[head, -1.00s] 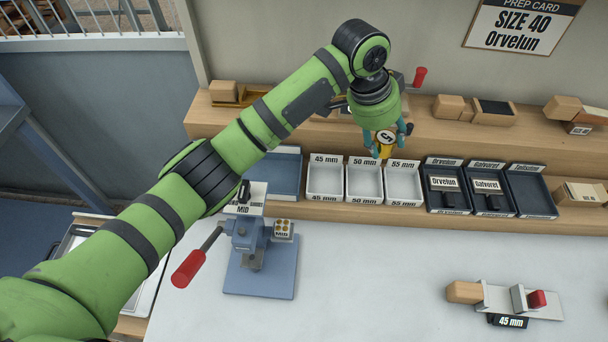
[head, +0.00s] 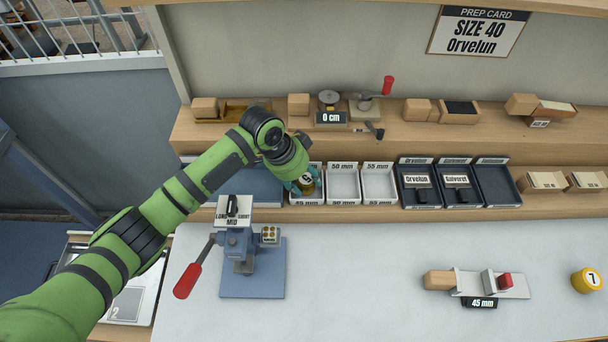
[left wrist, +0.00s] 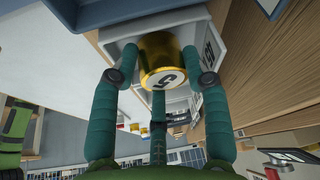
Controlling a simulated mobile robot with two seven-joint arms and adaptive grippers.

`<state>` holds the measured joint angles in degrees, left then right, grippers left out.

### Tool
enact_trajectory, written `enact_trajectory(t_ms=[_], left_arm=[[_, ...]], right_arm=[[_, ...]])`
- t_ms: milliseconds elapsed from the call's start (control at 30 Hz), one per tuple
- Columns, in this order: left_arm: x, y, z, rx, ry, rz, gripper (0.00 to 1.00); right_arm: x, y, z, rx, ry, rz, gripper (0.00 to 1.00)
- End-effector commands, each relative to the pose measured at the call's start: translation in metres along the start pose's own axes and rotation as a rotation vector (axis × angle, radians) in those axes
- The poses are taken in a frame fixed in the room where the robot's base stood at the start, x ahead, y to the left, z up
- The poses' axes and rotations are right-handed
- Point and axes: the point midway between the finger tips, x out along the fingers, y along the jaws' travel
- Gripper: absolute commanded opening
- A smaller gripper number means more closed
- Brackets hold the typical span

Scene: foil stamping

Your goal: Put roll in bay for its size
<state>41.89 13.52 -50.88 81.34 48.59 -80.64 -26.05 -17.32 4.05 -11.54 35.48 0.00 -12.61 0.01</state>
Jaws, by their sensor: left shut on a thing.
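My left gripper (head: 303,184) is shut on a gold roll (head: 307,179) marked 5, at the 45 mm bay (head: 306,199). In the left wrist view the gold roll (left wrist: 158,60) sits between the teal fingers (left wrist: 160,72), its numbered end facing the camera. The white bay (left wrist: 236,60) is around or just behind it; I cannot tell whether the roll touches its floor. The 50 mm bay (head: 344,185) and 55 mm bay (head: 379,185) stand to the right and look empty. Another gold roll (head: 586,280), marked 7, stands at the far right. My right gripper is not in view.
The blue press (head: 252,270) with a red-tipped lever stands below my left arm. Dark labelled trays (head: 420,188) stand right of the bays. A gauge (head: 502,284) reading 45 mm lies on the white table (head: 390,275). A shelf behind holds boxes and a 0 cm display (head: 331,118).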

Motion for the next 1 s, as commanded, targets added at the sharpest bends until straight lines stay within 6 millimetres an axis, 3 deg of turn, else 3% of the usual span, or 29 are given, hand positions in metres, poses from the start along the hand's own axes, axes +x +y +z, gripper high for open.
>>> enact_trajectory(t_ms=[400,433,767,1000], left_arm=[[0.007,0.000,0.002,0.001,0.001,0.000,0.02],[0.006,0.000,0.002,0.001,0.001,-0.001,0.56],[0.005,0.000,0.001,0.001,0.001,-0.001,0.56],[-0.022,-0.001,0.001,0.002,0.003,-0.004,0.56]], right_arm=[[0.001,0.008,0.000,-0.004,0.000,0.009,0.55],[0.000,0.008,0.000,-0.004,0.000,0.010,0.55],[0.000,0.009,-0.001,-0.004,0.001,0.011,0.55],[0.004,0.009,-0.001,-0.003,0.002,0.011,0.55]])
